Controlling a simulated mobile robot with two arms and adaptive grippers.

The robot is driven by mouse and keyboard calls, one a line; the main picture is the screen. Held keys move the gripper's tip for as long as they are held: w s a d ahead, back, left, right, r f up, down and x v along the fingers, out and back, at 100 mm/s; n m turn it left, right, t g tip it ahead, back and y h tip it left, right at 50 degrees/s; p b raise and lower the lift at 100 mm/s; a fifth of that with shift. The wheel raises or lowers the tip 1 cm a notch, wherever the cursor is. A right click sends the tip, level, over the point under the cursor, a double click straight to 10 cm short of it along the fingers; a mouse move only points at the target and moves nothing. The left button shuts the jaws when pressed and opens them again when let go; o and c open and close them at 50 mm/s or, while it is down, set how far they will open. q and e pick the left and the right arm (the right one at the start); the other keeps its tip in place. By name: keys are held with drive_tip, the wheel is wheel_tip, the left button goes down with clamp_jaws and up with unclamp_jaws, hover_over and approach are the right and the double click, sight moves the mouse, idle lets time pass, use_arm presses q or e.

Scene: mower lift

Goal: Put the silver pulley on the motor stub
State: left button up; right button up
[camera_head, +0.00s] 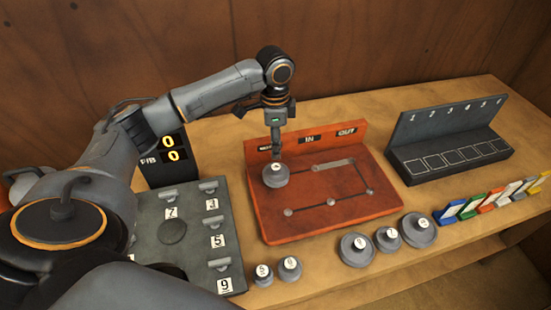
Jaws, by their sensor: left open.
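A grey-silver pulley (275,178) with a white number label, which looks like a 4, is at the upper left corner of the red board (325,222). It is near the dark label at the board's left, which is too small to read surely. Whether it sits fully down on a stub is hidden beneath it. My left gripper (276,157) points down directly above this pulley, its open fingers at or just above the pulley's top. Contact cannot be told. My right gripper is not in view.
Small pulleys (290,268) and larger ones (356,249) lie along the table's front. A dark numbered rack (452,160) stands right, with coloured blocks (487,206) before it. A grey panel (172,231) and a display (168,158) stand left. Bare table lies behind the board.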

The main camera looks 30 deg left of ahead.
use_arm(q)
drive_tip(key=shift+r, duration=1.5)
